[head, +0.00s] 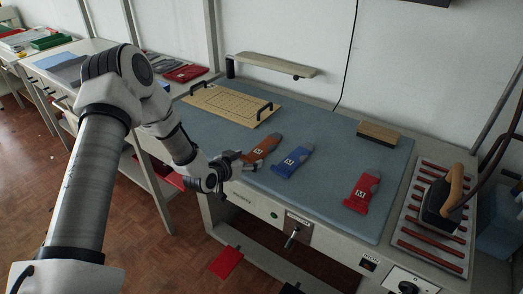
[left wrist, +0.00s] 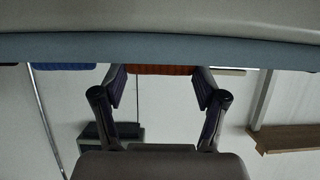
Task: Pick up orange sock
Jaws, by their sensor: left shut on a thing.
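The orange sock (head: 263,147) lies on the blue-grey pad of the table, with a small white label on it. My left gripper (head: 242,160) reaches in from the left and is shut on the near end of the orange sock. In the left wrist view the orange sock (left wrist: 160,70) shows between the two fingers. A blue sock (head: 293,160) lies to its right and a red sock (head: 362,191) further right. My right gripper is not in view.
A wooden board with black handles (head: 232,104) lies at the back left of the pad (head: 330,145). A wooden block (head: 378,134) sits at the back right. An iron (head: 441,200) stands on a slatted rest at the right.

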